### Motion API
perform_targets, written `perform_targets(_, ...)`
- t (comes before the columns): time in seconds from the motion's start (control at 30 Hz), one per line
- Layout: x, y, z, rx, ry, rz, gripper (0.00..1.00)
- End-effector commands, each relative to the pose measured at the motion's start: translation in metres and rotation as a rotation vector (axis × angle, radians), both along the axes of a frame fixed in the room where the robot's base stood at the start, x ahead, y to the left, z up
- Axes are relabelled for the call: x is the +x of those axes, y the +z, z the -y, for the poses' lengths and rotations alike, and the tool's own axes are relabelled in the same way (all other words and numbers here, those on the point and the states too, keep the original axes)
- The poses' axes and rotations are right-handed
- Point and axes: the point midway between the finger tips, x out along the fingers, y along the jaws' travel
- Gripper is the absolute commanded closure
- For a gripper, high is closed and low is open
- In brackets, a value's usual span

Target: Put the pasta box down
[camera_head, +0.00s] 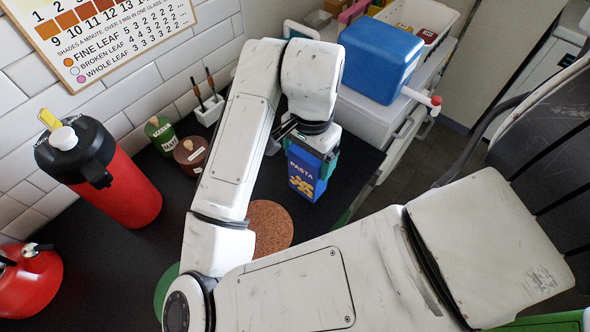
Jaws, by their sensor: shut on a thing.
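The pasta box (302,176) is blue with yellow lettering and a yellow pasta picture. It looks upright, at the right part of the dark counter (110,262), near its right edge. My gripper (312,142) is shut on the top of the box, coming down from above. My arm hides part of the gripper and the area behind the box. I cannot tell whether the bottom of the box touches the counter.
A cork mat (270,228) lies left of and nearer than the box. A red flask (125,188), a red kettle (28,280), a green tin (161,134) and a brown tin (193,154) stand further left. A blue cooler (381,60) sits behind, on a white unit.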

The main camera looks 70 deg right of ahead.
Motion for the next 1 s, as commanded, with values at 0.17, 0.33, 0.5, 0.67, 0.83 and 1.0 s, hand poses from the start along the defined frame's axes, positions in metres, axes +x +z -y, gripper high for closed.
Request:
perform_targets(0.17,0.016,-0.018,-0.001,0.001,0.002,0.0,0.87)
perform_targets(0.33,0.022,-0.025,-0.001,0.001,-0.001,0.0,0.87)
perform_targets(0.5,0.028,-0.045,-0.002,0.001,0.002,-0.001,0.87)
perform_targets(0.67,0.028,-0.062,-0.002,0.001,-0.001,0.001,0.87)
perform_targets(0.83,0.028,-0.062,-0.001,0.001,-0.002,0.001,0.87)
perform_targets(1.0,0.027,-0.066,-0.001,0.001,-0.002,0.001,0.87)
